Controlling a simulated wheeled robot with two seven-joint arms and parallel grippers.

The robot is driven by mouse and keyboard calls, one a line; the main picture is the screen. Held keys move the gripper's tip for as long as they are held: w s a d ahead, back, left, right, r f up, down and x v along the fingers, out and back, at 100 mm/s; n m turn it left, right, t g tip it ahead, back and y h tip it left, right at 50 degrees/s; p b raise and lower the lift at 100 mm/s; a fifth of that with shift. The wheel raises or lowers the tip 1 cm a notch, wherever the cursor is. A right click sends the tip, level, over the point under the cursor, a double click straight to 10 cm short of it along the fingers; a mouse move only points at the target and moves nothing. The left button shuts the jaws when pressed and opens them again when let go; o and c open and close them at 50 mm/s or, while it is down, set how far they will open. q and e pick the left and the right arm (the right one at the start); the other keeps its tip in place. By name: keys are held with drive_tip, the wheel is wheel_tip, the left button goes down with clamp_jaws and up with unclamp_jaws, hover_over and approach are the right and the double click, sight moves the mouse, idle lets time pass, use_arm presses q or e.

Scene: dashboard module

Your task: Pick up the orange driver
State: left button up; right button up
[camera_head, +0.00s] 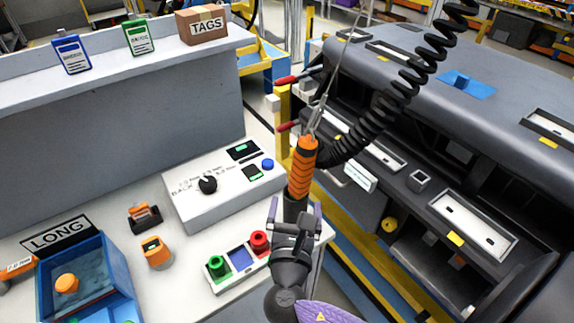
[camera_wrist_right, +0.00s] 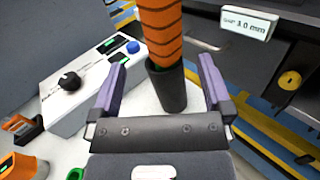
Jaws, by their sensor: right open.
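The orange driver (camera_head: 302,168) hangs upright from a wire and a black coiled cable, at the right end of the white bench. It has an orange grip with dark stripes and a dark lower end. My right gripper (camera_head: 295,212) is open just below the orange grip, at the height of the dark end. In the right wrist view the driver (camera_wrist_right: 162,35) stands between the two purple-padded fingers, with gaps on both sides. Whether it lies fully between the fingers in depth is hard to tell. My left gripper is not in view.
A white control box (camera_head: 222,192) with a black knob stands left of the driver. A panel with green and red buttons (camera_head: 238,262) sits near the bench edge. A blue bin (camera_head: 122,275) is at the lower left. The dark dashboard module (camera_head: 460,110) fills the right.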

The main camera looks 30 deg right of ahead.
sight(300, 187)
drive_tip(key=x, duration=0.7)
drive_tip(key=shift+d+r, duration=0.3)
clamp_jaws()
